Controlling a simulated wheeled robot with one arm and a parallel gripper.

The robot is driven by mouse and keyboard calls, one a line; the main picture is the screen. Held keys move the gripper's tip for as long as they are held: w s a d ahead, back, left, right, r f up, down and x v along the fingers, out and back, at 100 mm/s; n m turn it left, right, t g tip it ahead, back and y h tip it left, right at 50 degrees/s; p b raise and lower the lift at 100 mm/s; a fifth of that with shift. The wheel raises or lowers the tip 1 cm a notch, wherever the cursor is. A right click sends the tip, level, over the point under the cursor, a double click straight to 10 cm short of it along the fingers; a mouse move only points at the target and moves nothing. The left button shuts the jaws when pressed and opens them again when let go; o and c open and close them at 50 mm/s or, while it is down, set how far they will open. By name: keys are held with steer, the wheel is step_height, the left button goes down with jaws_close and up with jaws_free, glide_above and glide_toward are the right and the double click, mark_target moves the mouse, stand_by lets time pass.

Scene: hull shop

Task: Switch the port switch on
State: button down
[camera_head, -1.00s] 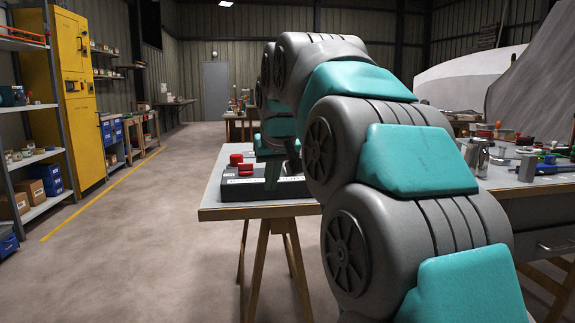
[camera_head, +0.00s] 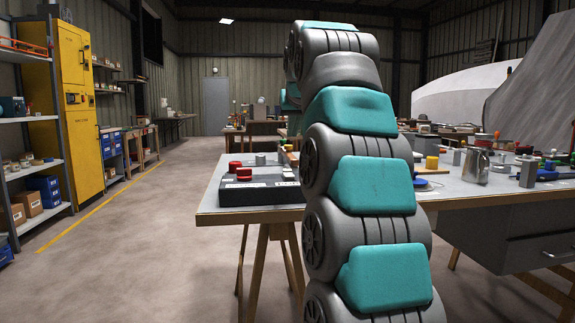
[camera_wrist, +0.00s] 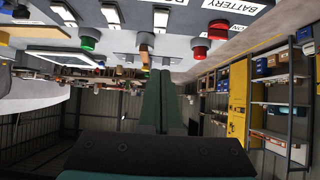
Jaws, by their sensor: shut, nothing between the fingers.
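A dark switch box (camera_head: 258,192) with a light top sits on the near left corner of the workbench, partly hidden by my arm. Its panel (camera_wrist: 185,48) fills the top of the wrist view, upside down.
The workbench (camera_head: 215,190) holds a metal jug (camera_head: 475,167) and several small items right of my arm. Shelves (camera_head: 35,118) and a yellow cabinet (camera_head: 80,110) stand left. The floor left of the bench is clear.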

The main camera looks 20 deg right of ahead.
glide_above(286, 170)
steer(key=s+a, duration=0.1)
steer(key=s, duration=0.2)
steer(key=f, duration=0.5)
steer(key=shift+s+f, duration=0.2)
steer(key=shift+f, duration=0.2)
steer(key=shift+w+f+b, duration=0.25)
steer(key=shift+f+b, duration=0.05)
steer(key=shift+w+d+f+b, duration=0.1)
steer(key=shift+f+b, duration=0.1)
steer(key=shift+f, duration=0.7)
steer(key=shift+w+d+f+b, duration=0.1)
steer(key=shift+f+b, duration=0.1)
steer(key=shift+f, duration=0.7)
steer(key=shift+r+p, duration=0.15)
steer(key=shift+p, duration=0.3)
steer(key=shift+w+r+p, duration=0.1)
steer(key=shift+w+p, duration=0.05)
steer(key=shift+p, duration=0.3)
steer(key=g+p, duration=0.1)
steer(key=p, duration=0.1)
steer(key=shift+w+p, duration=0.15)
steer(key=shift+p, duration=0.2)
steer(key=shift+f+g, duration=0.3)
steer(key=shift+f, duration=0.2)
steer(key=shift+w+r, duration=0.1)
steer(key=shift+w, duration=0.05)
